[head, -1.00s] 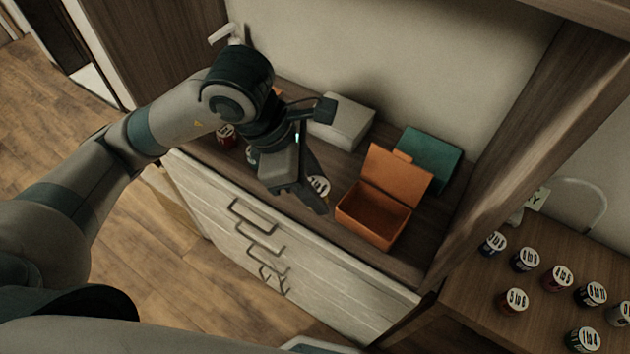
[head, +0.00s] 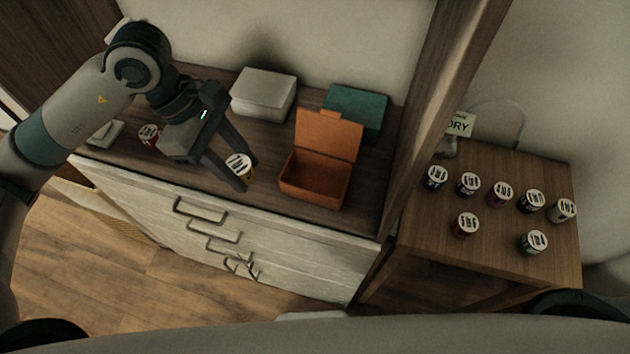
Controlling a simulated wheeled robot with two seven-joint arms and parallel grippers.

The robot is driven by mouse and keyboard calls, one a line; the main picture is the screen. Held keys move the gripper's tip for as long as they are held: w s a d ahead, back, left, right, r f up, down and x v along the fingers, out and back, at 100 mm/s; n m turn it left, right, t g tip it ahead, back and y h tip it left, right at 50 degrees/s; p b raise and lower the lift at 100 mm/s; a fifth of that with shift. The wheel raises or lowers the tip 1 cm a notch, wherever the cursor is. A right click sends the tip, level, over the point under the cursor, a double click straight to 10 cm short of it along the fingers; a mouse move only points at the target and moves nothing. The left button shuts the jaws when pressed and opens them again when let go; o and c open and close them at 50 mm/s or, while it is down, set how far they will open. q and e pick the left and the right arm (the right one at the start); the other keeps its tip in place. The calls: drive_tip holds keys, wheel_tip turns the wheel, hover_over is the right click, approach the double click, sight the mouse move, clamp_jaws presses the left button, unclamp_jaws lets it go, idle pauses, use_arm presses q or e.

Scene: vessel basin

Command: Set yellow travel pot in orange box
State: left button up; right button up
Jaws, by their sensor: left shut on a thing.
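The yellow travel pot (head: 247,173) is a small pot with a white, dark-lettered lid. Only a bit of its yellow side shows beside the finger. My left gripper (head: 239,172) is shut on it, over the counter left of the orange box. I cannot tell whether the pot touches the counter. The orange box (head: 302,191) stands on the counter with its lid raised at the back, and its inside looks empty. My right gripper is not in view.
A white box (head: 263,95) and a teal box (head: 355,112) stand behind, along the wall. A wooden post (head: 432,110) separates the counter from a side table (head: 480,262) with several pots.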

use_arm(q)
drive_tip(key=w+a+f+m+g+y, duration=0.1)
drive_tip(key=w+a+m+g+y, duration=0.2)
drive_tip(key=a+m, duration=0.6)
drive_tip(key=shift+w+a+f+m+y+b, duration=0.25)
drive_tip(key=shift+w+m+y+b, duration=0.3)
drive_tip(key=shift+m, duration=2.15)
drive_tip(key=shift+s+d, duration=0.1)
